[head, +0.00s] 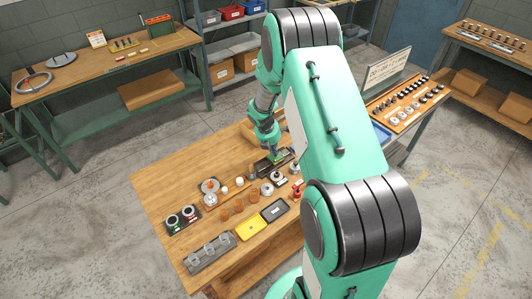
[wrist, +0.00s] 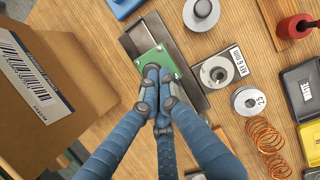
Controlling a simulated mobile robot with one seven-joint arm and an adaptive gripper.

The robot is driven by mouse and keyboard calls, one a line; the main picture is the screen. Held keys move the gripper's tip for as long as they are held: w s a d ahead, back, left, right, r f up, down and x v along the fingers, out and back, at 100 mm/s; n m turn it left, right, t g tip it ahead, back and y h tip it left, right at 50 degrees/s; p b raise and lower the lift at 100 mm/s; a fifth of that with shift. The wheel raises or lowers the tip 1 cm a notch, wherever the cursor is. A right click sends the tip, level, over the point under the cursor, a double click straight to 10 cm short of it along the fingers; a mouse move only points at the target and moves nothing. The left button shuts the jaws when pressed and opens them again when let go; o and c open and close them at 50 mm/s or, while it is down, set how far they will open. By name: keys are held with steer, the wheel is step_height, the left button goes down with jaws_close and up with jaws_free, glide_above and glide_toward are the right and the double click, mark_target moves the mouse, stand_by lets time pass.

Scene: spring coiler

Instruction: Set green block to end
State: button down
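The green block (wrist: 158,61), with a small silver spot on top, sits in a dark grey metal channel (wrist: 188,89) in the wrist view. The channel runs from upper left to lower right, and the block is nearer its upper-left end. In the head view the green block (head: 276,156) shows small, under my gripper (head: 273,147). My gripper also shows in the wrist view (wrist: 157,82), its blue-grey fingers drawn together, with the tips over the block's near part. They hide that part, and I cannot tell whether they touch it.
A cardboard box (wrist: 55,100) stands close on the left in the wrist view. A labelled spool (wrist: 220,70), a disc marked 2.5 (wrist: 249,100) and copper coils (wrist: 266,135) lie on the right. A red-knobbed part (wrist: 294,27) is at upper right.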

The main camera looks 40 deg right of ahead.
mark_target(275, 159)
steer(key=shift+d+f+p, duration=0.1)
steer(key=shift+d+p, duration=0.25)
steer(key=shift+d, duration=1.1)
steer(key=shift+a, duration=0.1)
steer(key=p+v, duration=0.7)
steer(key=v, duration=0.3)
